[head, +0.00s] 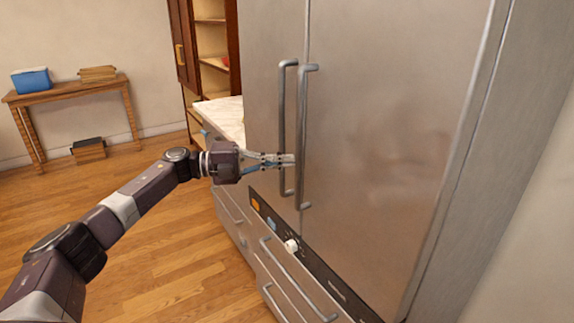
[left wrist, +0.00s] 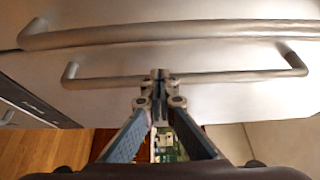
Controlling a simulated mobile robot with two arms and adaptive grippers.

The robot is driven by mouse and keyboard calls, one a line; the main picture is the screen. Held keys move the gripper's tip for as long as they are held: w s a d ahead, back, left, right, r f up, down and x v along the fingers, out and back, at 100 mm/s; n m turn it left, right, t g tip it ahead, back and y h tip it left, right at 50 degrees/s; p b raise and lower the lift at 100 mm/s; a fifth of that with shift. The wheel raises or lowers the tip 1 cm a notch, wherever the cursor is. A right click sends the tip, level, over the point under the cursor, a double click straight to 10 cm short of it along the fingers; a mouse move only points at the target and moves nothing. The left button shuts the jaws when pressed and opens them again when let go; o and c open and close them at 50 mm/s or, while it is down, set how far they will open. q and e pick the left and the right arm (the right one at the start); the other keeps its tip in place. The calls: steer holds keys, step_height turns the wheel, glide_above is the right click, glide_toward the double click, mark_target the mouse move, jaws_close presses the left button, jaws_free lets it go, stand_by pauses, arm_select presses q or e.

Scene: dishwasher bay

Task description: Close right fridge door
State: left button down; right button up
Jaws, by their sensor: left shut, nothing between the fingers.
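The right fridge door (head: 395,110) is a tall brushed-steel panel with a vertical bar handle (head: 302,140). It looks flush or nearly flush with the left fridge door (head: 268,45); I cannot tell if a small gap remains. The left door has its own bar handle (head: 283,115). My left gripper (head: 291,160) is shut and empty, its fingertips at the two handles. In the left wrist view the fingertips (left wrist: 160,76) overlap one bar handle; contact is unclear. The second bar lies beyond it. My right gripper is not in view.
Drawers with a control strip (head: 291,245) sit below the doors. A counter (head: 222,115) is left of the fridge, with an open wooden cabinet (head: 210,50) behind. A side table (head: 65,92) with a blue box (head: 31,80) stands far left. The wooden floor between is clear.

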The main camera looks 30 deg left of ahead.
arm_select(q)
steer(key=shift+w+d+r, duration=0.1)
steer(key=shift+w+r, duration=0.15)
steer(key=shift+w, duration=0.1)
steer(key=shift+w+d+f, duration=0.35)
steer(key=shift+w+d, duration=0.3)
steer(key=shift+w, duration=0.05)
steer(key=v, duration=1.2)
